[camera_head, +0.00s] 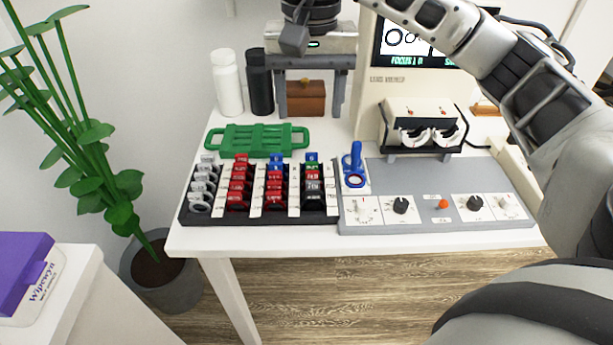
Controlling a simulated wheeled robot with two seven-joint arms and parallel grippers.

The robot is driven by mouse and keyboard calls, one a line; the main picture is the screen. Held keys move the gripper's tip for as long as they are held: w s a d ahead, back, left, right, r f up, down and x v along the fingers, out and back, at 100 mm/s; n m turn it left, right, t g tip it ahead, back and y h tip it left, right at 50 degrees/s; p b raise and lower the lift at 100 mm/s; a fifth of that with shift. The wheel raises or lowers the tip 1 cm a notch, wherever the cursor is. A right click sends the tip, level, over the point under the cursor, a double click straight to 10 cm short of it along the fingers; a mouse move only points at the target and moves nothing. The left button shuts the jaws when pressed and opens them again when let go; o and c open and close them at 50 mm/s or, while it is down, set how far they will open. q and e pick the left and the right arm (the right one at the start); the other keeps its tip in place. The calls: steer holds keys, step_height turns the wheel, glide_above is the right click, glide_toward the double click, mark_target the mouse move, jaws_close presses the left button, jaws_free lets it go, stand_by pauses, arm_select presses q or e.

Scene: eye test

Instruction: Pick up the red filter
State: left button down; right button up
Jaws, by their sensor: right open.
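A black lens tray (260,219) lies at the front left of the white table, with several rows of small tabbed pieces. Several red pieces (238,186) fill its second row and more red ones (275,190) its third, below a blue one. In the right row, a red piece (313,174) sits among blue, green and dark ones. I cannot tell for certain which is the red filter. My right gripper (310,114) is open, pointing down, with its fingers wide apart over the table's back, behind the tray and apart from it. My left gripper does not show.
A green frame (257,141) lies behind the tray. A white bottle (227,83), a black bottle (260,82) and a brown box (306,99) stand behind. A blue paddle (354,166) and grey knob panel (420,180) are right of the tray, with an eyepiece device (421,114) behind.

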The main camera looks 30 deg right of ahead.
steer(key=b, duration=0.1)
glide_above(313, 172)
steer(key=f, duration=0.9)
steer(key=shift+a+f, duration=0.2)
steer(key=shift+a, duration=0.05)
steer(key=shift+d+f, duration=0.15)
steer(key=shift+f, duration=1.4)
steer(key=shift+d+f, duration=0.1)
steer(key=shift+f, duration=1.4)
steer(key=c, duration=1.1)
